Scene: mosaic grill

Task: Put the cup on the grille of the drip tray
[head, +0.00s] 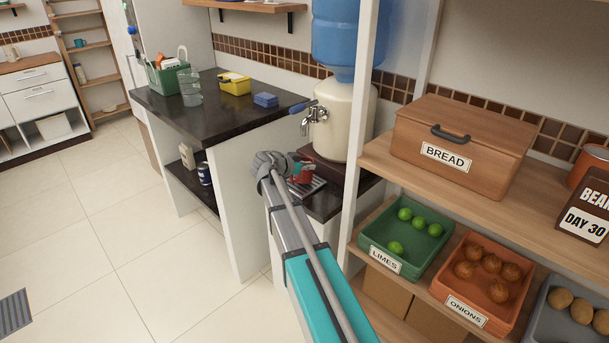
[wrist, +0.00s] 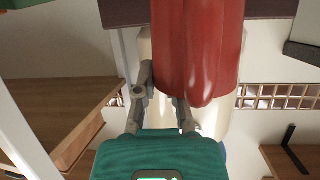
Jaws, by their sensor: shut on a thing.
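The red cup (head: 305,172) is in my gripper (head: 297,168), below the tap (head: 313,115) of the water dispenser. It fills the upper middle of the wrist view (wrist: 197,45), where my gripper's fingers (wrist: 160,105) are closed on it. The drip tray's grille (head: 309,187) shows just below the cup in the head view. My arm and the cup hide part of the tray. I cannot tell whether the cup touches the grille.
The cream dispenser (head: 345,120) with a blue bottle stands behind the cup. A white shelf post (head: 358,150) rises close on the right. A dark counter (head: 210,115) with a green basket (head: 165,78) and yellow box (head: 234,84) lies left. The floor in front is clear.

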